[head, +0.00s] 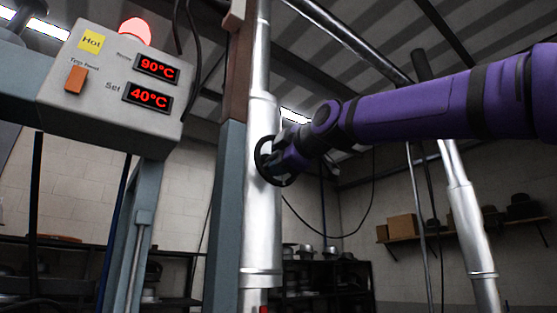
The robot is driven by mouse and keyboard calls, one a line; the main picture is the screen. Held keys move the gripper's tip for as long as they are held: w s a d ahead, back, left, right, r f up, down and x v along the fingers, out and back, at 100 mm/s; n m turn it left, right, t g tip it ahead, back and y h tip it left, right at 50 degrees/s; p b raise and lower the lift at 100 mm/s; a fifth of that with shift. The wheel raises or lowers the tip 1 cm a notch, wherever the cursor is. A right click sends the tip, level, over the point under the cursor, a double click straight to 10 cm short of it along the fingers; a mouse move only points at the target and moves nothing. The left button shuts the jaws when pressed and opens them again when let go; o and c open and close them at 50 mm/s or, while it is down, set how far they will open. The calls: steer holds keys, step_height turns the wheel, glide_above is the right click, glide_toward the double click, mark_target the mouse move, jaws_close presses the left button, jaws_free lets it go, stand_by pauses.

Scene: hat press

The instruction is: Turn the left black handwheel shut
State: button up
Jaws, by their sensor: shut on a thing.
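The black handwheel (262,173) is a dark ring in front of the silver vertical pipe (262,226), near the middle of the head view. My gripper (276,160) is at the wheel and shut on it, reaching in from the right on my purple arm. The gripper covers part of the wheel, and the fingertips are hard to make out. The wheel's stem is hidden. No second handwheel is clearly visible.
A grey control box (105,90) with red displays reading 90°C and 40°C hangs at upper left, with a lit red lamp (135,31) on top. A blue-grey post (226,220) stands left of the pipe. Another silver pipe (467,220) stands at right. Shelves are behind.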

steer(key=m, duration=0.5)
steer(key=shift+m, duration=0.3)
steer(key=m, duration=0.4)
steer(key=shift+f, duration=0.1)
steer(key=m, duration=0.4)
steer(key=shift+w+m, duration=0.1)
steer(key=shift+m, duration=0.3)
steer(key=m, duration=0.4)
steer(key=shift+m, duration=0.3)
steer(key=m, duration=1.4)
steer(key=shift+m, duration=0.3)
steer(key=m, duration=0.4)
steer(key=shift+m, duration=0.3)
